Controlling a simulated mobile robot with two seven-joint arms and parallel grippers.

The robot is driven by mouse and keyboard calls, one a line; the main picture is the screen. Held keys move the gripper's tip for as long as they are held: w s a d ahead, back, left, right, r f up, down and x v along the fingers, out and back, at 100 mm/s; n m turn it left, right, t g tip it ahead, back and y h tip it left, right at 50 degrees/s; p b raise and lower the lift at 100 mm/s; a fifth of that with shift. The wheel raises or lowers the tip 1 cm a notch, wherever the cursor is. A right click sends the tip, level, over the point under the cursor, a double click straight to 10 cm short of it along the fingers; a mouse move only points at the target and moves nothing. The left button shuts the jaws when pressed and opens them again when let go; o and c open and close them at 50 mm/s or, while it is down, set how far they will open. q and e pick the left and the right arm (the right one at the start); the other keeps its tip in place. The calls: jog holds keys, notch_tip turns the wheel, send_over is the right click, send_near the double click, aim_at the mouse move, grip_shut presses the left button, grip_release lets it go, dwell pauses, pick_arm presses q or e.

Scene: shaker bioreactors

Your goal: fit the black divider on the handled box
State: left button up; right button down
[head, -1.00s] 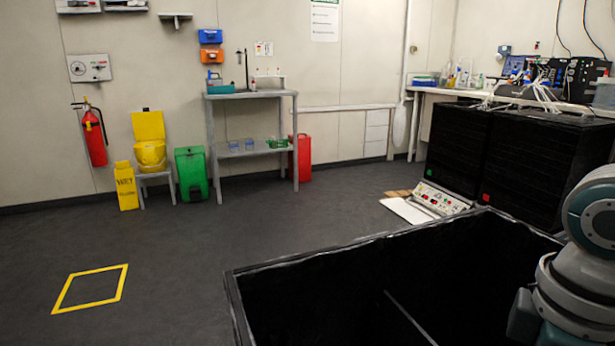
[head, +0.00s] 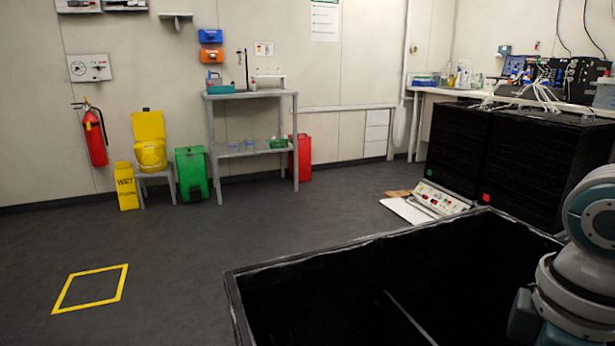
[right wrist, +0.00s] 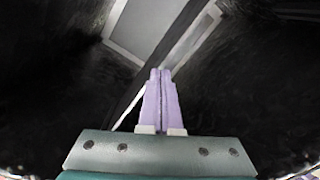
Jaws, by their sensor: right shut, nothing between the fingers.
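A large black open-topped box (head: 470,245) fills the lower right of the head view, with its front cut off by the frame. A thin pale edge (head: 408,316) runs diagonally inside it; it may be the top of the black divider. In the right wrist view a dark strip (right wrist: 168,48) crosses pale grey panels above my fingers; I cannot tell whether it is the divider. My right gripper (right wrist: 160,72) is shut and empty, its purple fingers together, pointing toward the strip. No handle can be made out. My left gripper is out of view.
Black cabinets (head: 530,150) stand behind the box on the right. A control panel (head: 438,199) lies on the floor before them. A grey shelf table (head: 250,153) stands by the back wall. The floor on the left is clear around a yellow taped square (head: 90,288).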

jog(key=shift+f+b, duration=0.45)
jog(key=shift+f, duration=0.4)
jog(key=shift+r, duration=0.1)
notch_tip(320, 180, up, 3)
jog(key=p, duration=0.4)
notch_tip(320, 180, up, 4)
jog(key=p, duration=0.4)
jog(key=shift+s+a+p, duration=0.1)
jog(key=shift+p, duration=0.2)
